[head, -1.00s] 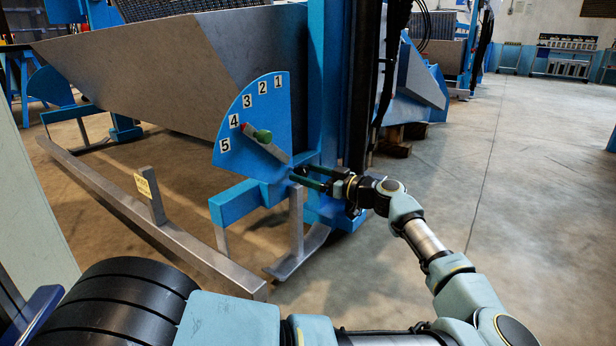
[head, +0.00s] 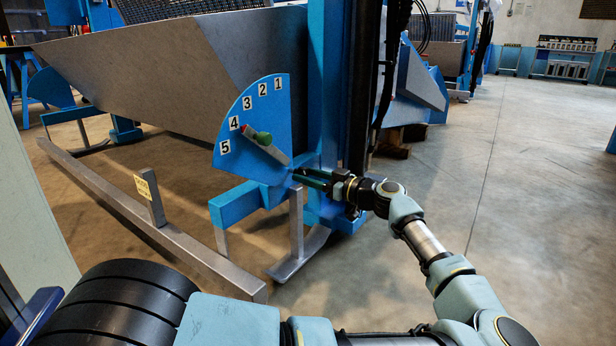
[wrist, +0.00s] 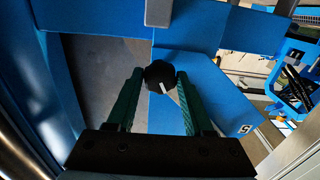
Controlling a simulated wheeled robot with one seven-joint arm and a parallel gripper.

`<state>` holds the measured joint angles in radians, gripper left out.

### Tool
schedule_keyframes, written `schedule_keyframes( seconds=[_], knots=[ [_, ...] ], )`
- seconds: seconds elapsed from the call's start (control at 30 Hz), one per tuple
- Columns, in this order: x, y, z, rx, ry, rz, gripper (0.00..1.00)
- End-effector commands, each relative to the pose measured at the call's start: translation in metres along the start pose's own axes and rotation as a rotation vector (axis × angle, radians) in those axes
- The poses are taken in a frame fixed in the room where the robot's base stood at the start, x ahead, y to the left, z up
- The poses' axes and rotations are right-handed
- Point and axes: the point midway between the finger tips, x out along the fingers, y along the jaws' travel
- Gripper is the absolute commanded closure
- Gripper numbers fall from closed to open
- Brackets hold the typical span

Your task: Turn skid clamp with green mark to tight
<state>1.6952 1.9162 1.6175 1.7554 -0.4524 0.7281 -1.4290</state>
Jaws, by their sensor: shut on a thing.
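A dark round clamp knob (wrist: 158,74) sits on the blue bracket in the wrist view, with a pale streak on its lower edge. My gripper (wrist: 160,75) has its two green fingers on either side of the knob, shut on it at the fingertips. In the head view my gripper (head: 295,173) reaches from the right to the lower right corner of the blue numbered plate (head: 262,105). The knob is too small and covered to make out there. I cannot make out a green mark on it.
A grey hopper (head: 180,70) stands behind. A grey floor rail (head: 150,218) with an upright post (head: 151,196) runs at the left. The floor at the right is clear.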

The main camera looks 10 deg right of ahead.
Motion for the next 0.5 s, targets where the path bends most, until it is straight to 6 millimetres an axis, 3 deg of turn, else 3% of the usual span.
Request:
schedule_keyframes(
  seconds=[0.27,0.5],
  knots=[
    [-0.0005,0.0009,-0.0027,0.081,-0.002,0.002,1.0],
    [-0.0005,0.0012,-0.0047,0.26,-0.002,0.002,1.0]
  ],
)
